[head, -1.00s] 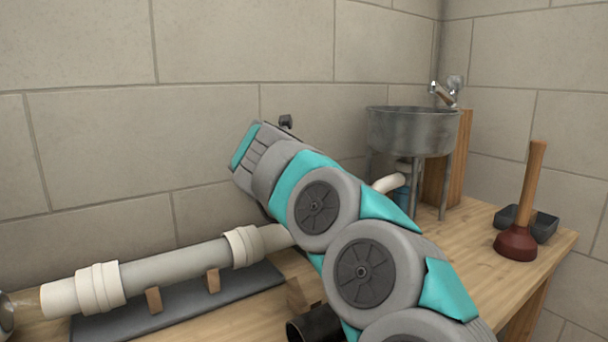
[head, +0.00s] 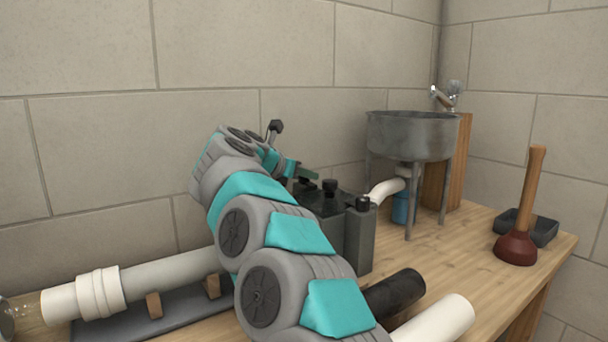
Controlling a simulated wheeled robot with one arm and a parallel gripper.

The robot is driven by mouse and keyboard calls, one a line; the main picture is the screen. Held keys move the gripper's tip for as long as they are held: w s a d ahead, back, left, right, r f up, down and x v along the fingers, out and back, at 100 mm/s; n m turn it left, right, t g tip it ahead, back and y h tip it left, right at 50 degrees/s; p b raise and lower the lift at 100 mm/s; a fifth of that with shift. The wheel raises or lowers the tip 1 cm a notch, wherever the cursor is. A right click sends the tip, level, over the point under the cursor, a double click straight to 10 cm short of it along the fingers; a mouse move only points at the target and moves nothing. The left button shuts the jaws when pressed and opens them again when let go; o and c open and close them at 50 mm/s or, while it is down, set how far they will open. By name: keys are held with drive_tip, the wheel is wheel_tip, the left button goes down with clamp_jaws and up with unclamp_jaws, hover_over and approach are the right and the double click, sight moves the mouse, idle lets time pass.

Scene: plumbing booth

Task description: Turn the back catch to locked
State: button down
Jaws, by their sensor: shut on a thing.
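A dark grey box (head: 358,240) with a black top stands on the bench behind my arm. Black knobs stand on its top, one near the middle (head: 330,187) and one at the right front corner (head: 363,202). My gripper (head: 302,174) is at the back left of the box top, mostly hidden by my own wrist. It is shut on a small dark piece there, which looks like the back catch. My arm hides most of this catch, and I cannot read its angle or whether it is locked.
A black-tipped lever (head: 275,127) rises behind my wrist. A grey pipe with white collars (head: 98,292) lies at left on wooden blocks. A black tube (head: 394,291) and white pipe (head: 440,318) lie in front. A metal sink (head: 410,135) and plunger (head: 516,249) stand at right.

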drive_tip(key=c, duration=0.5)
unclamp_jaws()
drive_tip(key=b+v, duration=0.1)
drive_tip(key=v, duration=0.7)
